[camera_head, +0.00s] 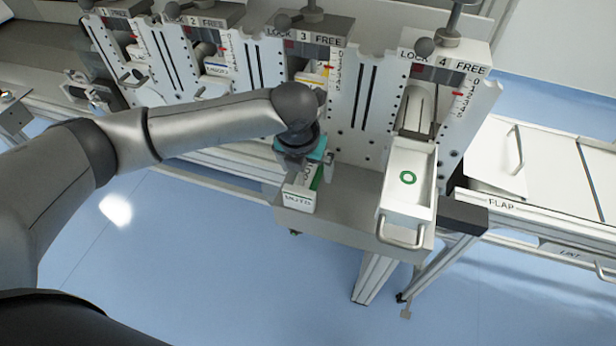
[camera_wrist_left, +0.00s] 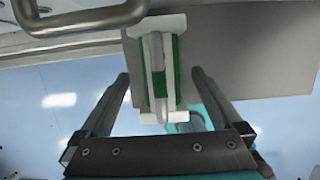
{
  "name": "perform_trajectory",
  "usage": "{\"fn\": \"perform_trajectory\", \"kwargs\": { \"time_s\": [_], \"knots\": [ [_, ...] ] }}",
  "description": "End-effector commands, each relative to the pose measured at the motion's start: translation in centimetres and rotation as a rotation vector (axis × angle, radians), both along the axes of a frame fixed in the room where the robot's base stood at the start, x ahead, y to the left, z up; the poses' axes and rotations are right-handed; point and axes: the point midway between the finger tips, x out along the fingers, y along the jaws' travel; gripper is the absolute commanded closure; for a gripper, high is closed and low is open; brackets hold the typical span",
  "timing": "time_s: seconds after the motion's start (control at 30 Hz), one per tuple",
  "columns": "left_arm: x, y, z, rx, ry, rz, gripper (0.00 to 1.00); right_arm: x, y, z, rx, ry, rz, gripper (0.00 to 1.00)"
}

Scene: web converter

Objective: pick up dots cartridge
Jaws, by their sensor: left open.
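The dots cartridge (camera_head: 299,197) is a white box with green stripes and dark lettering on its front. It stands on the grey ledge below station 3, near the ledge's front edge. My left gripper (camera_head: 303,166) is right above and behind it, hiding its upper part. In the left wrist view the cartridge (camera_wrist_left: 157,50) shows between the two open fingers (camera_wrist_left: 160,82), with space on both sides. I see no contact, but cannot tell how deep the fingers reach around it. My right gripper is not in view.
A white drawer (camera_head: 408,178) with a green ring and a front handle sticks out at station 4, right of the cartridge. Stations with slotted plates and knobs line the back. A flap table (camera_head: 540,165) stands at the right. Blue floor is open in front.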

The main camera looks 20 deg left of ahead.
Motion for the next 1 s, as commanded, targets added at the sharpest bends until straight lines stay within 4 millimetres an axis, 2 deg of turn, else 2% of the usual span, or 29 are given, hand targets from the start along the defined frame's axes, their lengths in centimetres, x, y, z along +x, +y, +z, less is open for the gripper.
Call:
{"fn": "perform_trajectory", "kwargs": {
  "time_s": [0.1,0.4,1.0],
  "knots": [
    [0.27,-0.12,-1.35,-0.001,0.001,0.000,0.00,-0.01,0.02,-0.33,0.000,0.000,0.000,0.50],
    [0.40,-0.08,-1.53,-0.001,-0.001,-0.001,0.02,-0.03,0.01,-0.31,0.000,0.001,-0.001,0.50],
    [0.39,-0.05,-1.49,-0.001,-0.001,0.000,0.70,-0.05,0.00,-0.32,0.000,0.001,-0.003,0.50]
  ]
}}
